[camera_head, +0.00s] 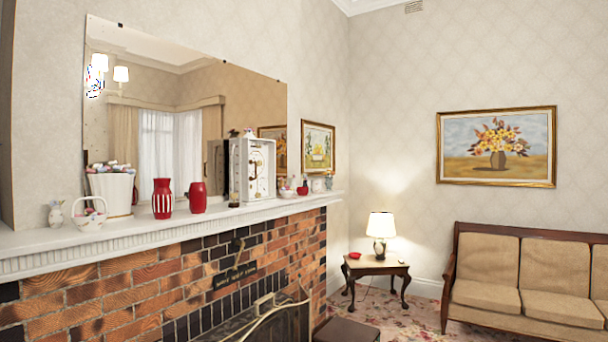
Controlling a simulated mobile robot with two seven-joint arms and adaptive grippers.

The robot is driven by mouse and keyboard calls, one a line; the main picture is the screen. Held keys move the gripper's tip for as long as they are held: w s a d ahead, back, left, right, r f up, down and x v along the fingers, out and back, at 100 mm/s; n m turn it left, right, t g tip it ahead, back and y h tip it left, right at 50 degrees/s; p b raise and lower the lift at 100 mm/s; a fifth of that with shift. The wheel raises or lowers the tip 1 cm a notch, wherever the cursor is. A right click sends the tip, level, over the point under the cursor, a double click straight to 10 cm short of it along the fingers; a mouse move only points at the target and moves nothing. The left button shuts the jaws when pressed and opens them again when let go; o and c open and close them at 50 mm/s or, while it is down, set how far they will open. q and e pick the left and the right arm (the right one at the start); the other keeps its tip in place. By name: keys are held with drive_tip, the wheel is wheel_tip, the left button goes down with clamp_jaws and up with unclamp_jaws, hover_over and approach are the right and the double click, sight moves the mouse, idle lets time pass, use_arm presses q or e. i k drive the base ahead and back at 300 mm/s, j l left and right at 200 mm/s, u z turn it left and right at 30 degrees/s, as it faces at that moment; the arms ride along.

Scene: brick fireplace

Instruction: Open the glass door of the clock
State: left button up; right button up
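A white box-shaped clock (258,170) stands upright on the white mantel shelf, toward its far right part. Its front carries a pale dial and faces right and toward me. I cannot tell for certain from here whether its glass door is shut, as the glass itself is hard to make out. Neither of my grippers shows in the head view.
The mantel shelf (130,232) also bears a red striped vase (162,198), a plain red vase (198,197), a white basket (89,215) and a white planter (112,192). Small ornaments stand right of the clock. A mirror (190,110) hangs behind. A lamp table (376,267) and sofa (530,276) stand right.

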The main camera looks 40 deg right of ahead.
sight(246, 161)
drive_tip(key=z, duration=1.2)
drive_tip(key=i+l, duration=0.4)
drive_tip(key=i, duration=0.2)
drive_tip(key=i+l, duration=0.4)
drive_tip(key=i, duration=0.2)
